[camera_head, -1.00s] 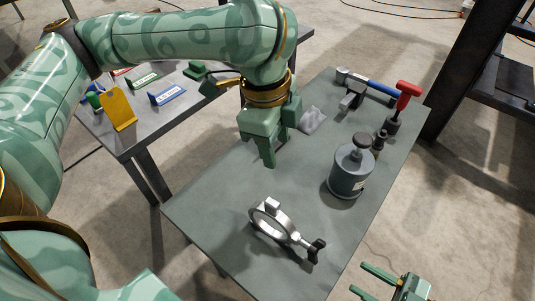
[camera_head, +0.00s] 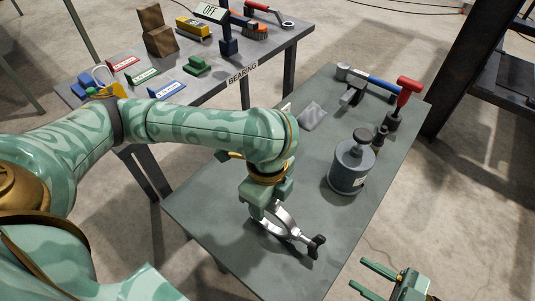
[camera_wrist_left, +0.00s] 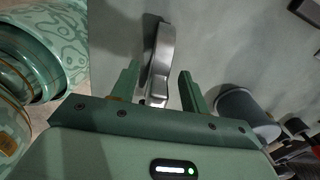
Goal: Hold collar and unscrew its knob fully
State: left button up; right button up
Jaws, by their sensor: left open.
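The silver ring-shaped collar (camera_head: 287,229) lies on the grey-green table, its left part hidden behind my left gripper. Its black knob (camera_head: 316,246) sticks out at the lower right end on a short screw. My left gripper (camera_head: 262,211) is over the collar's far left part. In the left wrist view the collar (camera_wrist_left: 161,55) shows edge-on between the two open fingers of my left gripper (camera_wrist_left: 158,72), with gaps on both sides. The knob is not clear there. My right gripper (camera_head: 358,274) is open and empty, off the table's right front edge.
A grey cylindrical pot (camera_head: 351,168) with a dark knob stands right of the collar. A red-handled tool (camera_head: 408,92), a blue-handled hammer (camera_head: 380,86) and a grey pouch (camera_head: 311,116) lie farther back. A second table (camera_head: 218,82) holds signs and tools.

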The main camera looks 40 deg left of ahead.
pick_arm(q)
jog(key=shift+f, duration=0.75)
jog(key=c, duration=0.8)
grip_shut()
dwell(2.1)
